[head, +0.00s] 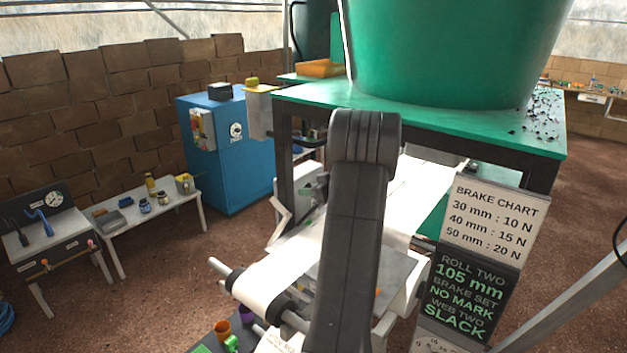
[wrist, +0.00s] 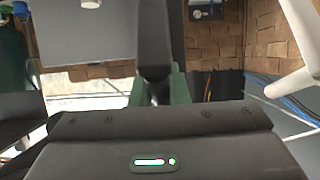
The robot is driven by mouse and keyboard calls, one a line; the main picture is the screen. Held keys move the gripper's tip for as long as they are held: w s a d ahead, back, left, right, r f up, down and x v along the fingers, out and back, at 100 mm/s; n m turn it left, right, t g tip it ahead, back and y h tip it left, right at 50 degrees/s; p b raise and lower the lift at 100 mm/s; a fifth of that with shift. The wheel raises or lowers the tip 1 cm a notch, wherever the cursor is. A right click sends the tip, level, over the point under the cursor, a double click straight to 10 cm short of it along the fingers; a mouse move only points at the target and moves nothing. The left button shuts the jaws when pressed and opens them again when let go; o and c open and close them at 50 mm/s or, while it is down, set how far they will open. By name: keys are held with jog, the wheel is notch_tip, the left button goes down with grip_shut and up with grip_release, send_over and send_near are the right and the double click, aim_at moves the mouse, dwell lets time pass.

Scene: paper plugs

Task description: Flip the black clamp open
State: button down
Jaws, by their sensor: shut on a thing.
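In the wrist view my gripper (wrist: 155,78) reaches away from its dark housing, which fills the bottom of the picture. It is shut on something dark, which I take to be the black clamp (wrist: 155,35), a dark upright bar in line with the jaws. The edge between finger and clamp is hard to tell. Greenish surfaces show on both sides of the jaws. In the head view my own arm link covers the middle, so the jaws and the clamp are hidden there.
A white paper web (head: 268,284) runs over rollers beside my arm. A green table (head: 420,115) carries a large green tub (head: 450,50). Sign boards (head: 470,290) stand close on the right.

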jog(key=shift+w+a+r+g+h+p, duration=0.2)
jog(key=shift+w+a+h+p, duration=0.15)
jog(key=shift+p, duration=0.45)
jog(key=shift+w+a+r+g+h+p, duration=0.2)
jog(key=shift+a+p, duration=0.2)
jog(key=shift+p, duration=0.4)
jog(key=shift+f, duration=0.1)
jog(key=c, duration=1.4)
grip_release()
jog(key=shift+w+a, duration=0.1)
jog(key=b+v, duration=0.1)
jog(key=v, duration=1.3)
jog(key=shift+b, duration=0.4)
